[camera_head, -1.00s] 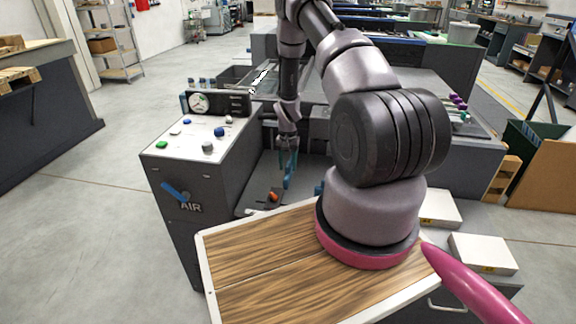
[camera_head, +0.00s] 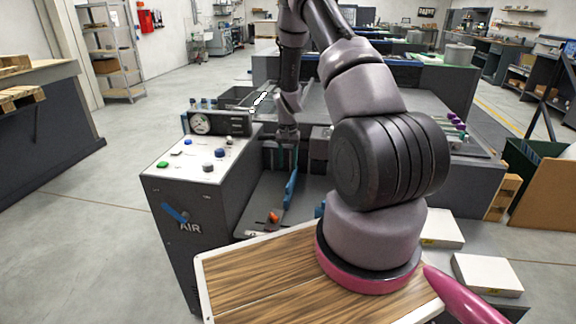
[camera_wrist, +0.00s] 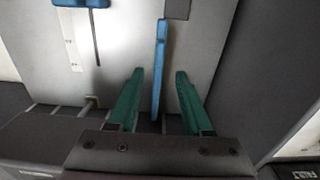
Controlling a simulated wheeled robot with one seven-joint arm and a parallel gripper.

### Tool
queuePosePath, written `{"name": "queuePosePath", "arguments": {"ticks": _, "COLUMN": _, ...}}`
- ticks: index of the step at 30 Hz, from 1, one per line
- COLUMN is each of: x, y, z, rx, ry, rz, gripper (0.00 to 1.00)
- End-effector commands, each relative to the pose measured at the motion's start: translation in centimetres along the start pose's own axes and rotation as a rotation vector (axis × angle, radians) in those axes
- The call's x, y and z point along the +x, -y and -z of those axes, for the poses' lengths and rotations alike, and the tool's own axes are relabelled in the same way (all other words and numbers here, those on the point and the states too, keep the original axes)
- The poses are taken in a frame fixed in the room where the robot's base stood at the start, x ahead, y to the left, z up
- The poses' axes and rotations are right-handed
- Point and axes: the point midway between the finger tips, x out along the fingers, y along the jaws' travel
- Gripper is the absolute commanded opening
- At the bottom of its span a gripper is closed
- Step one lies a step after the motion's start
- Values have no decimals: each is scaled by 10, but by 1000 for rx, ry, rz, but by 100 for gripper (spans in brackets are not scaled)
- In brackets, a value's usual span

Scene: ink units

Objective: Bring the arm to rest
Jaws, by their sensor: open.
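My gripper (camera_head: 283,160) hangs at the end of my arm over the recess of the grey machine (camera_head: 196,200). In the wrist view its two green fingers (camera_wrist: 160,75) are spread apart with nothing held between them. A blue lever (camera_head: 291,188) stands upright below and in front of the fingers in the head view. In the wrist view the blue lever (camera_wrist: 158,60) shows between the fingers, and I see no contact. The fingers are small and dark in the head view.
A control box with a gauge (camera_head: 201,124) and coloured knobs stands left of the recess. An orange-red knob (camera_head: 273,216) sits low in the recess. A wood-topped surface (camera_head: 260,275) lies in front. White boxes (camera_head: 487,274) are at right; open floor is at left.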

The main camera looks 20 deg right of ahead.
Motion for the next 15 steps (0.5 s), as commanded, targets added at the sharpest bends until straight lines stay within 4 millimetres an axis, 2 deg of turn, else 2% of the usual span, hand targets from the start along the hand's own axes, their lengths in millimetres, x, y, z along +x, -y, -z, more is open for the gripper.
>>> {"name": "queuePosePath", "arguments": {"ticks": 8, "x": 0, "y": 0, "z": 0, "rx": 0, "ry": 0, "rz": 0, "gripper": 50}}
{"name": "queuePosePath", "arguments": {"ticks": 10, "x": -5, "y": 1, "z": 0, "rx": -1, "ry": -4, "rz": 4, "gripper": 50}}
{"name": "queuePosePath", "arguments": {"ticks": 13, "x": -31, "y": 6, "z": 1, "rx": -4, "ry": -21, "rz": 19, "gripper": 50}}
{"name": "queuePosePath", "arguments": {"ticks": 15, "x": -62, "y": 11, "z": -1, "rx": -10, "ry": -42, "rz": 37, "gripper": 50}}
